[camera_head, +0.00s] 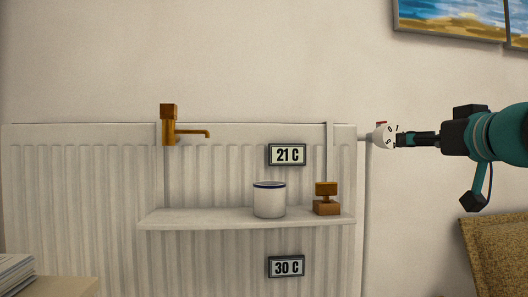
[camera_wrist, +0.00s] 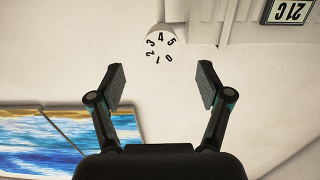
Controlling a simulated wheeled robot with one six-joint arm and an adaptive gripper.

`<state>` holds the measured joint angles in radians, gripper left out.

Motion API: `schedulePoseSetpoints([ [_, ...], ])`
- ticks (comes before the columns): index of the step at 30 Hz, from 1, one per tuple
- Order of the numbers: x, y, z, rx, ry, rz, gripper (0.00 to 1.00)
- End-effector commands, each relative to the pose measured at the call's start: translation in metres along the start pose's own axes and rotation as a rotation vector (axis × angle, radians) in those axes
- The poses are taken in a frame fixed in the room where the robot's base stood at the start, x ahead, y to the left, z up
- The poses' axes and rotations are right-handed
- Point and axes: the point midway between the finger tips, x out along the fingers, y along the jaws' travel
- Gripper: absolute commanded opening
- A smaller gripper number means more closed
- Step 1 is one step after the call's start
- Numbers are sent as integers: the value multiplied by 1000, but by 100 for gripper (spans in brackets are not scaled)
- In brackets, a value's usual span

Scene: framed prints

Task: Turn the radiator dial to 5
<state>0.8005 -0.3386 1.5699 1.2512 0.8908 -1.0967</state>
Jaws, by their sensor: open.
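The white radiator dial (camera_head: 384,136) sits on the valve at the radiator's upper right corner, with a small red mark (camera_head: 381,124) on top. In the wrist view the dial (camera_wrist: 160,44) faces me, with digits 0 to 5 around its face. 4 and 5 are at the picture's top, 1 and 0 at its bottom. The red mark does not show there, so I cannot tell the set number. My gripper (camera_wrist: 161,80) is open and empty, its fingers spread wide to either side of the dial's line. In the head view my gripper (camera_head: 402,139) is close to the dial's right side.
The radiator (camera_head: 90,190) carries a shelf (camera_head: 190,221) with a white mug (camera_head: 269,201) and a brown object (camera_head: 326,199). Two displays read 21 C (camera_head: 287,154) and 30 C (camera_head: 286,266). A brass tap (camera_head: 171,130) is at left. Framed prints (camera_head: 450,18) hang upper right.

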Motion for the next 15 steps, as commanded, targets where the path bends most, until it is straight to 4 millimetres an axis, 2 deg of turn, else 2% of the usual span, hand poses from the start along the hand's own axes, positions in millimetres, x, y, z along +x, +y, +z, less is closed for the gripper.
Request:
schedulePoseSetpoints([
  [5,6,-1,-9,-14,24,-6,78],
  [10,29,-2,-9,-13,21,-9,78],
  [15,62,-2,-10,-12,20,-8,78],
])
